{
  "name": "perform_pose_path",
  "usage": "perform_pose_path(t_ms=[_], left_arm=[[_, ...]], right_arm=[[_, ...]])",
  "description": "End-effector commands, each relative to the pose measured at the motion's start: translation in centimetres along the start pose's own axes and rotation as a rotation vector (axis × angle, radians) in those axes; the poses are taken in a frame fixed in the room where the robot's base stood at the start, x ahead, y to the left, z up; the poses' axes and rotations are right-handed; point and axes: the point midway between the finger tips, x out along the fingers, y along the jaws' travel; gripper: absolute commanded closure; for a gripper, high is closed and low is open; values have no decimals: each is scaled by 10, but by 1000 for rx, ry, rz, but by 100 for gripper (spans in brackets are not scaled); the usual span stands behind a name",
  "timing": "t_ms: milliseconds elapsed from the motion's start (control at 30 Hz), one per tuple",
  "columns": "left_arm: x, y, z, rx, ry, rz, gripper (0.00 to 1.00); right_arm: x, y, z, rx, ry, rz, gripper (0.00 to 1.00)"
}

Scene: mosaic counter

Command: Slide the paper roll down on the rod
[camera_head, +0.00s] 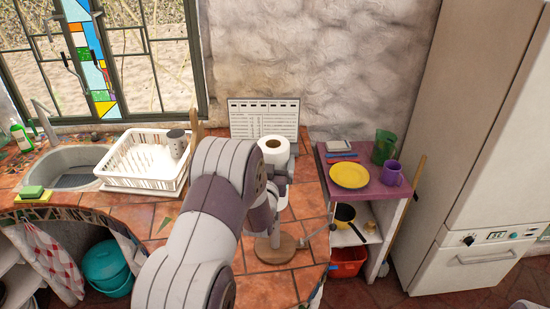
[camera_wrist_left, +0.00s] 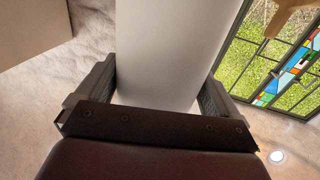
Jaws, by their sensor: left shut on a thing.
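The white paper roll (camera_head: 274,153) is upright above the counter, with the dark hole of its core facing up. My left gripper (camera_wrist_left: 157,80) is shut on the paper roll (camera_wrist_left: 165,40), with one finger on each side of it in the wrist view. In the head view my left arm hides much of the gripper and the roll's lower part. The rod (camera_head: 275,232) stands on a round wooden base (camera_head: 270,254) below the roll. I cannot tell how far the rod reaches into the core. My right gripper is in neither view.
A white dish rack (camera_head: 135,178) with a grey cup (camera_head: 177,143) stands left of my arm. A printed board (camera_head: 250,117) leans on the wall behind the roll. A shelf with a yellow plate (camera_head: 350,175) and purple mug (camera_head: 391,173) stands to the right.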

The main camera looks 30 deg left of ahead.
Motion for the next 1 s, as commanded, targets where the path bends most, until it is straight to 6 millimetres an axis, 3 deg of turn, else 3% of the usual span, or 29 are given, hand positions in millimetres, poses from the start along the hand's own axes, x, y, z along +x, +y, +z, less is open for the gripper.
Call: perform_pose_path(t_ms=[233, 1000], left_arm=[[0, 0, 18, 0, 1, 1, 58], [0, 0, 18, 0, 0, 1, 58]], right_arm=[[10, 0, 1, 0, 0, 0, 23], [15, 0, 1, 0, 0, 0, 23]])
